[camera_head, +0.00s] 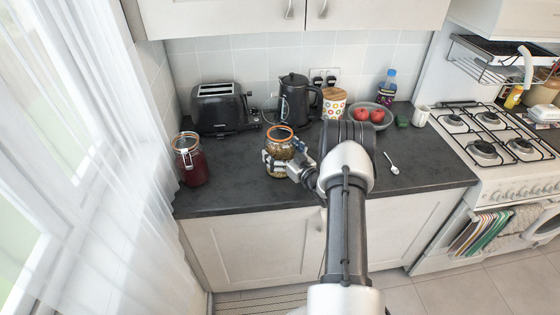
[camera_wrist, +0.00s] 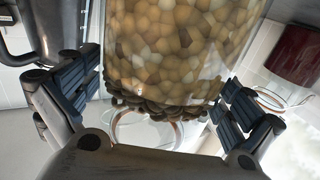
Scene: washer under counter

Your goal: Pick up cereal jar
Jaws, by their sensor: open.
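The cereal jar (camera_head: 279,138) is a clear glass jar with an orange ring at its lid, standing on the dark counter (camera_head: 232,178). My gripper (camera_head: 281,156) is at the jar, with its fingers open on either side of it. In the wrist view the jar (camera_wrist: 175,45) fills the upper middle, packed with round tan and brown pieces. The gripper's padded fingers (camera_wrist: 155,90) stand to its left and right, and gaps seem to show between the pads and the glass. My arm hides part of the counter to the right of the jar.
A dark red jar (camera_head: 190,160) stands left, near the curtained window. A black toaster (camera_head: 219,108) and black kettle (camera_head: 294,99) stand behind. A patterned canister (camera_head: 333,103), a bowl of red fruit (camera_head: 370,116) and a spoon (camera_head: 390,163) are right, before the hob (camera_head: 495,135).

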